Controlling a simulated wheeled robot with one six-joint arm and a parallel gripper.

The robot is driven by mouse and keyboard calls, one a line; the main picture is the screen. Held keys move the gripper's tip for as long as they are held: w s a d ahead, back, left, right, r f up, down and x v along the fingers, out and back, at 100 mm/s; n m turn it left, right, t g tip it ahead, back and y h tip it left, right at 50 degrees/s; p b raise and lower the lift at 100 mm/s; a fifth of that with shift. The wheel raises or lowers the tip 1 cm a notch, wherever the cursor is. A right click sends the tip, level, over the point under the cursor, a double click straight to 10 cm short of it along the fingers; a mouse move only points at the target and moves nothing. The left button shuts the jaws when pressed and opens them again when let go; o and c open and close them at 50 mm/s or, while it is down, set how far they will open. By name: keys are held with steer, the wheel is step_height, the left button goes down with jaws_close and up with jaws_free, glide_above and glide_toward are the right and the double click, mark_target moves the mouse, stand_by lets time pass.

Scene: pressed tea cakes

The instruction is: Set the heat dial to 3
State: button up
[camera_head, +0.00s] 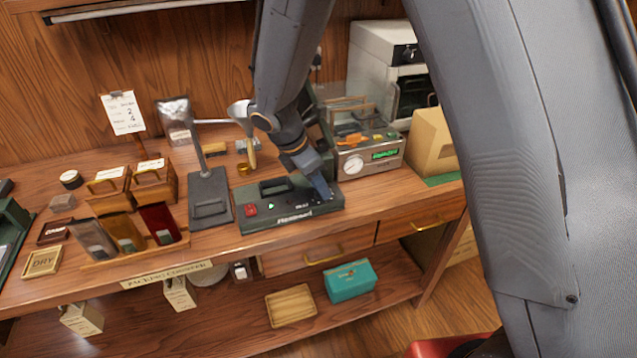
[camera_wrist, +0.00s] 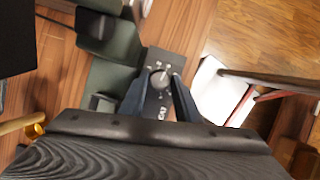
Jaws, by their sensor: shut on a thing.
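The heat dial (camera_wrist: 159,79) is a small round grey knob on a dark panel with pale marks around it, in the wrist view. The marks and the dial's pointer are too small to read. The panel is the right end of the dark green sealer (camera_head: 285,208) on the counter, which has a red button and a green mark on its front. My gripper (camera_head: 321,187) reaches down over that end and hides the dial in the head view. In the wrist view my gripper (camera_wrist: 160,86) has one blue-grey finger on each side of the dial and is shut on it.
A box with a gauge and green display (camera_head: 370,158) stands close to the right of my gripper. A grey stand with a raised arm (camera_head: 209,199) is on the left. Several tea packets (camera_head: 124,232) stand farther left. The counter's front edge is close to the sealer.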

mark_target(309, 198)
stand_by(0.4)
steer(key=o, duration=1)
steer(key=shift+o, duration=0.2)
steer(key=shift+a+r, duration=0.25)
steer(key=shift+r, duration=0.2)
steer(key=b+v, duration=0.1)
steer(key=v, duration=0.3)
steer(key=shift+a+r+b, duration=0.15)
steer(key=shift+a+b, duration=0.05)
steer(key=shift+b, duration=0.1)
steer(key=s+a+b, duration=0.1)
steer(key=a, duration=0.2)
steer(key=s+a+b, duration=0.1)
steer(key=s+a, duration=0.1)
steer(key=a, duration=0.2)
steer(key=s+a+b, duration=0.1)
steer(key=a, duration=0.2)
steer(key=shift+s+a, duration=0.3)
steer(key=shift+s, duration=0.1)
